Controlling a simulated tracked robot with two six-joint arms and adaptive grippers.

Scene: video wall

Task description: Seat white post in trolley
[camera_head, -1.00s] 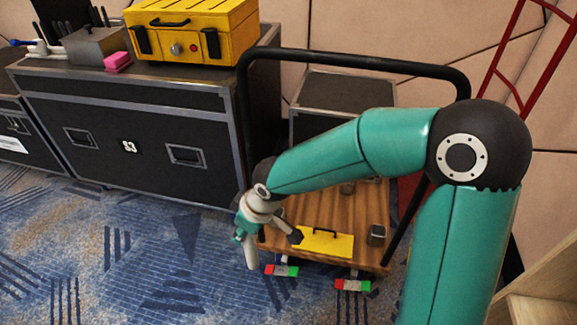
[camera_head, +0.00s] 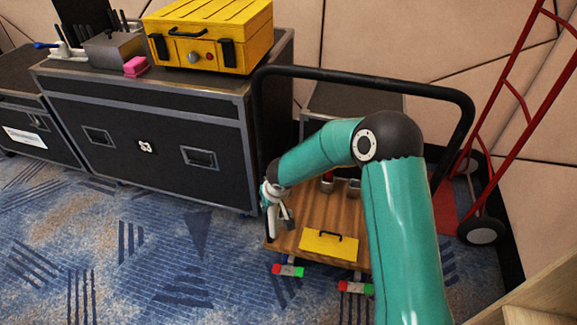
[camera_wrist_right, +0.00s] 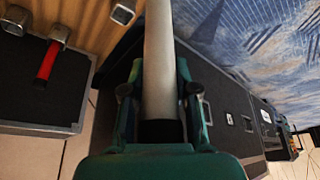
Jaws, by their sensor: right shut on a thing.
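My right gripper (camera_head: 272,196) is shut on the white post (camera_head: 271,222), over the left edge of the trolley's wooden deck (camera_head: 318,217). The post hangs nearly upright, its lower end free. In the right wrist view the post (camera_wrist_right: 160,62) runs between the fingers, away from the palm. Small metal sockets stand on the deck; the right wrist view shows one (camera_wrist_right: 123,12) empty-looking, and a red post (camera_wrist_right: 47,62) at another (camera_wrist_right: 60,34). My right arm hides the deck's right part. My left gripper is out of view.
The trolley's black handle (camera_head: 365,77) arches behind the deck. A black flight case (camera_head: 150,145) stands left, carrying a yellow box (camera_head: 208,35). A red hand truck (camera_head: 517,95) leans at right. Blue carpet (camera_head: 150,260) in front is clear.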

